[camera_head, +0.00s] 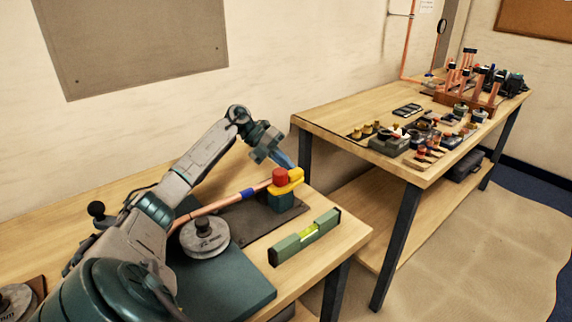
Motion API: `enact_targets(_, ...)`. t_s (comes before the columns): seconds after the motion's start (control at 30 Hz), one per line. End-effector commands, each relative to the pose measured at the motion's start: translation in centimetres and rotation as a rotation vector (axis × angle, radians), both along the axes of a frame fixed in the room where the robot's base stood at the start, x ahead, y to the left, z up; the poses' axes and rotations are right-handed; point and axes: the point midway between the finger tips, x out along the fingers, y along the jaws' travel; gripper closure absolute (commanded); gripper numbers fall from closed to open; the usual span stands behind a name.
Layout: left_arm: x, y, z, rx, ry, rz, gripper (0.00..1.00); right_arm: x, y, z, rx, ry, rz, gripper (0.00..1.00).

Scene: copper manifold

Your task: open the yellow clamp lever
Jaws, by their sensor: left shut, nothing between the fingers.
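The yellow clamp lever (291,181) sits on top of a dark teal clamp block (281,201) near the right end of the near bench. A red round knob or cap (280,176) is beside the lever on the same clamp. A copper pipe (215,207) with a blue band (249,194) runs into the clamp from the left. My left gripper (284,162) is shut and empty, just above and behind the red cap and the lever; whether it touches them I cannot tell. My right gripper is not in view.
A green spirit level (305,237) lies in front of the clamp. A grey round disc (205,237) sits by the pipe. A second bench (345,119) with fittings and copper pipes stands at the right, across a gap. The wall is close behind.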

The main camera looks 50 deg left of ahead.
Motion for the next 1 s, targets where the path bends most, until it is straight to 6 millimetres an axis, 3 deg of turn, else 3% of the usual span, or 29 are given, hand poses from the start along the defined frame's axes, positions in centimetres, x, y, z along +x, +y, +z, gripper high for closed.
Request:
enact_targets(0.3,-0.3,0.7,0.4,0.001,0.0,0.001,1.0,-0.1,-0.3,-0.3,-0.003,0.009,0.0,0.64)
enact_targets(0.7,-2.8,6.1,4.9,0.0,-0.003,0.003,1.0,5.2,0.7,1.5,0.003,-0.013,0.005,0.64)
enact_targets(1.0,-3.7,7.8,6.4,0.0,0.0,0.0,1.0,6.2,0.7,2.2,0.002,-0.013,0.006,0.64)
